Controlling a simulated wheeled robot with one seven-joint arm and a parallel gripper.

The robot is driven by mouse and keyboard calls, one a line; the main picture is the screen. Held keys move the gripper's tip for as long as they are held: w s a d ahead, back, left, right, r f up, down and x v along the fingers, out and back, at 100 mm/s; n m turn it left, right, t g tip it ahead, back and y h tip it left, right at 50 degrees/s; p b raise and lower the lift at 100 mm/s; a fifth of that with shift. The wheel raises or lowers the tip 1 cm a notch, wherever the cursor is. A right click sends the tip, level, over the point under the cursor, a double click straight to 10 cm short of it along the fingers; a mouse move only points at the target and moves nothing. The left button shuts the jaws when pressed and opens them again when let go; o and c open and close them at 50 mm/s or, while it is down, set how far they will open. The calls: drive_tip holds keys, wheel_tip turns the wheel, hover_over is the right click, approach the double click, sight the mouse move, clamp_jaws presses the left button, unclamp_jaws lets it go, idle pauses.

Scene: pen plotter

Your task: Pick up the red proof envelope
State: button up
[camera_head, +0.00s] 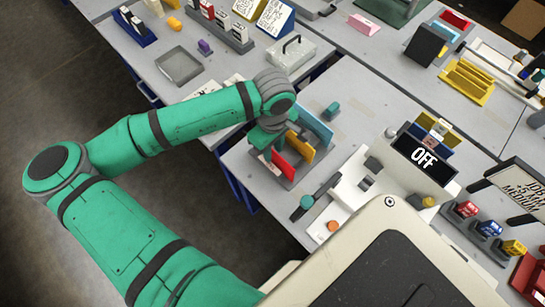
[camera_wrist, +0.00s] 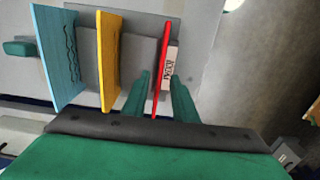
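The red proof envelope (camera_head: 283,165) stands upright, nearest the table's front edge in a grey rack (camera_wrist: 130,62). It also shows edge-on in the wrist view (camera_wrist: 164,55). A pale label with dark lettering (camera_wrist: 171,66) is beside it. My gripper (camera_wrist: 161,82) is open, its two green fingers on either side of the red envelope, with a visible gap on each side. In the head view my wrist hides most of the gripper. A yellow envelope (camera_wrist: 109,60) and a blue envelope (camera_wrist: 58,55) stand in the same rack, left of the fingers in the wrist view.
A small teal block (camera_head: 333,110) lies beyond the blue envelope. A white plotter (camera_head: 345,190) and a display reading OFF (camera_head: 424,158) stand to the right. A grey tray (camera_head: 179,66) and a white box with a handle (camera_head: 291,53) are on the back table.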

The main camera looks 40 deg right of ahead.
sight(275, 155)
wheel_tip(275, 155, down, 2)
drive_tip(key=shift+f, duration=0.2)
drive_tip(key=shift+s+d+f, duration=0.15)
drive_tip(key=shift+s+f, duration=0.05)
drive_tip(key=shift+f, duration=0.25)
clamp_jaws()
drive_tip(key=shift+r, duration=0.15)
